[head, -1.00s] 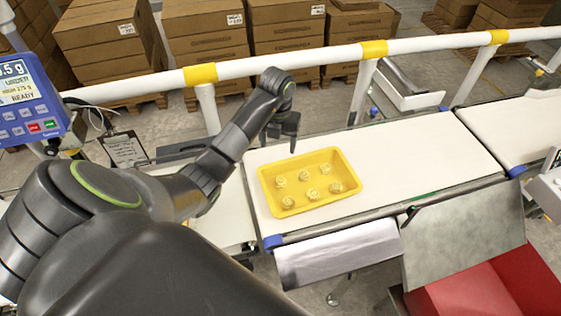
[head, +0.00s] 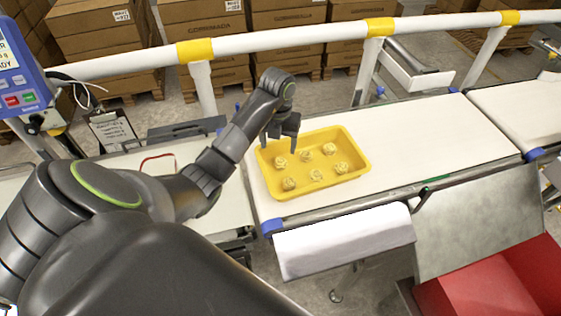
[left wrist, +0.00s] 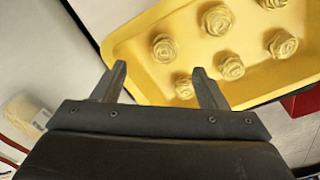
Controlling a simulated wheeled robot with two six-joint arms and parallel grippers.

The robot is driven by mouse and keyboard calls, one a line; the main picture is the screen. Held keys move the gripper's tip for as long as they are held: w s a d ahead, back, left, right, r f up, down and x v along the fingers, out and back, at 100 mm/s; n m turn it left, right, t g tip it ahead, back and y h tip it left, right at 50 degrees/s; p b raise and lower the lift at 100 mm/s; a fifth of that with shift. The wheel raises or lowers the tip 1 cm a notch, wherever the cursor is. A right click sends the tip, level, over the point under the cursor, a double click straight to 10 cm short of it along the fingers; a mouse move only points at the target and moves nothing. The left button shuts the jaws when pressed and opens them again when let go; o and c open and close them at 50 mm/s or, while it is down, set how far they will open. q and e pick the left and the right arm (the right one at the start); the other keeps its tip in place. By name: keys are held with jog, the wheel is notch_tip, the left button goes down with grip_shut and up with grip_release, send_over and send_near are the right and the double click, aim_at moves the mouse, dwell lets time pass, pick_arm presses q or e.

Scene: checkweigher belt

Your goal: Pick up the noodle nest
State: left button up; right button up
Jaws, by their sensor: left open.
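Several pale yellow noodle nests, one of them a nest (head: 281,162) at the back left, lie in two rows in a yellow tray (head: 262,178) on the white belt. My right gripper does not show.
The white belt (head: 420,140) is clear to the right of the tray. A white guard rail (head: 290,39) runs behind it. A white sheet-like panel (head: 343,240) and a red bin (head: 490,292) are in front. A clipboard (head: 112,130) lies at the left.

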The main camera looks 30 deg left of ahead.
aim_at(280, 160)
pick_arm(q)
jog(key=shift+d+f+b, duration=0.1)
jog(key=shift+f+b, duration=0.75)
jog(key=shift+f, duration=0.45)
jog(key=shift+d+f+b, duration=0.2)
jog(key=shift+f+b, duration=0.35)
jog(key=shift+f, duration=0.45)
jog(key=shift+w+f+p, duration=0.1)
jog(key=shift+f+p, duration=0.25)
jog(key=shift+f, duration=0.85)
jog(key=shift+c, duration=0.5)
jog(key=c, duration=1)
